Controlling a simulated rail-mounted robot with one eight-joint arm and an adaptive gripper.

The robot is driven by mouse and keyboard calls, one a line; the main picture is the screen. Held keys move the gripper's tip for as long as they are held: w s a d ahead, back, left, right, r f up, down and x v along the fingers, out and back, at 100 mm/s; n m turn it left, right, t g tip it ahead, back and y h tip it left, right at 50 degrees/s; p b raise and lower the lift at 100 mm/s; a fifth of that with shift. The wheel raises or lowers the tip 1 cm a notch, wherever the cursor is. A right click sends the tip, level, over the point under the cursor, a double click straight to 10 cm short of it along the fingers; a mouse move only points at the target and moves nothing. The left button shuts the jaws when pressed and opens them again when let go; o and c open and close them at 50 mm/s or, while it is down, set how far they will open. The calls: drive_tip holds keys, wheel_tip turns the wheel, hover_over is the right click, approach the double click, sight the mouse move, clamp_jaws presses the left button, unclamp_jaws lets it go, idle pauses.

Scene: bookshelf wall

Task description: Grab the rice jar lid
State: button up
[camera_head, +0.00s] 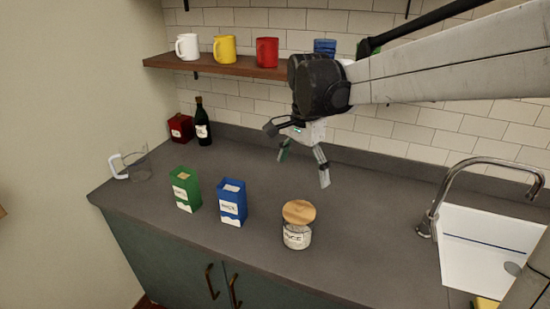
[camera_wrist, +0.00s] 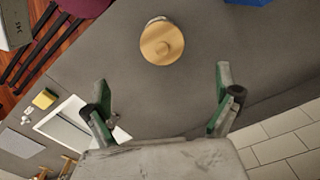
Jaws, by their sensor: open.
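The rice jar (camera_head: 296,236) is clear glass with a label and stands upright on the grey counter. Its round wooden lid (camera_head: 299,212) sits on top of it. In the wrist view the lid (camera_wrist: 162,43), with a small round knob, is beyond my fingertips near the top of the picture. My gripper (camera_head: 303,170) is above the counter, behind the jar and apart from it. In the wrist view its two fingers (camera_wrist: 160,88) are wide apart with nothing between them. The lid hides most of the jar in the wrist view.
A blue box (camera_head: 232,203) and a green box (camera_head: 186,189) stand left of the jar. A sink (camera_head: 485,245) with a tall faucet (camera_head: 436,205) is at the right. A shelf (camera_head: 215,66) with several mugs hangs behind. The counter around the jar is clear.

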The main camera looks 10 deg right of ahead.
sight(300, 204)
wheel_tip(300, 204, down, 9)
drive_tip(key=shift+w+r, duration=0.1)
drive_tip(key=shift+r, duration=0.05)
drive_tip(key=shift+w+d+f+p, duration=0.1)
drive_tip(key=shift+f+p, duration=0.1)
drive_tip(key=shift+f, duration=1.1)
drive_tip(key=shift+w+f+p, duration=0.1)
drive_tip(key=shift+f+p, duration=0.1)
drive_tip(key=shift+f, duration=1.05)
drive_tip(key=shift+c, duration=0.4)
drive_tip(key=c, duration=1.2)
drive_tip(key=shift+r, duration=0.1)
